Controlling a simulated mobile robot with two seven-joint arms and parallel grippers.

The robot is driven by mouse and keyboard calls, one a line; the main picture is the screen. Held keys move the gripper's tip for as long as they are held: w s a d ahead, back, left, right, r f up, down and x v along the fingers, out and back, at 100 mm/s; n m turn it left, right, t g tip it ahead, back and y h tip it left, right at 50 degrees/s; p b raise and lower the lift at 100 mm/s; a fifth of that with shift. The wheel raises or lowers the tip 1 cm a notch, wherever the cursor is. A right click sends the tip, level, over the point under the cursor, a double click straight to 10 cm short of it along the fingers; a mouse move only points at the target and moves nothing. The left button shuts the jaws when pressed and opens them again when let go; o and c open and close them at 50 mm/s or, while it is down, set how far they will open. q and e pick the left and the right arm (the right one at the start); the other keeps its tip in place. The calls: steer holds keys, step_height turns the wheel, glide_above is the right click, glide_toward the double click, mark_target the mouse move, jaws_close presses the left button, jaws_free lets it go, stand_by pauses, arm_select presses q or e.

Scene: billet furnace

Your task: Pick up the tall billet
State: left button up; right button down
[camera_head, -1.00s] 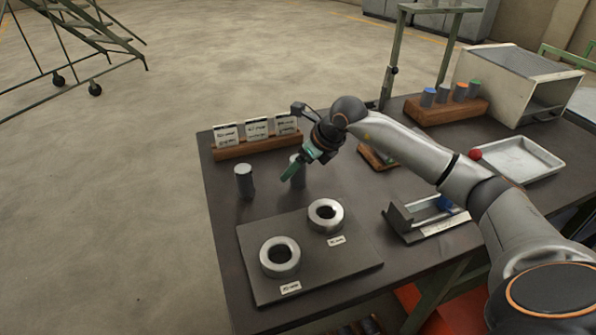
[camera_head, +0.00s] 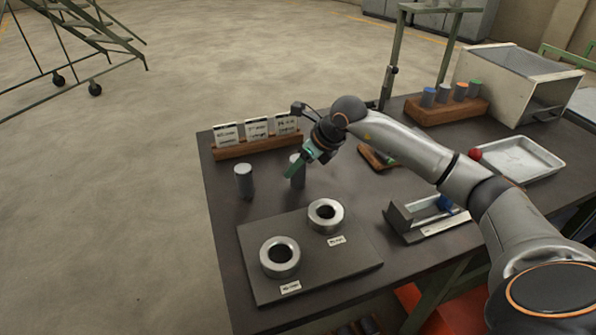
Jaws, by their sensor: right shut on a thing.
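Two plain grey cylindrical billets stand upright toward the back left of the dark table. The left billet (camera_head: 244,182) is free, with nothing touching it. My right gripper (camera_head: 297,166), with green fingers, is shut on the right billet (camera_head: 299,181). The fingers and wrist hide part of this billet. It is upright and seems to be at table level; I cannot tell whether it touches the top. From this angle I cannot tell surely which billet is taller. My left gripper is not in view.
A dark plate (camera_head: 325,273) with two metal rings (camera_head: 267,262) lies in front of the billets. A wooden card holder (camera_head: 257,147) stands behind them. A measuring fixture (camera_head: 398,215), a metal tray (camera_head: 545,163) and a wooden rack (camera_head: 425,116) with several coloured-top cylinders are to the right.

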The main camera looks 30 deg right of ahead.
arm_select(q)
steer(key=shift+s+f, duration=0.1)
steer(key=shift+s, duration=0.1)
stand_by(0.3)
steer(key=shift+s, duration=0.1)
arm_select(e)
steer(key=shift+r, duration=0.15)
steer(key=shift+r, duration=0.15)
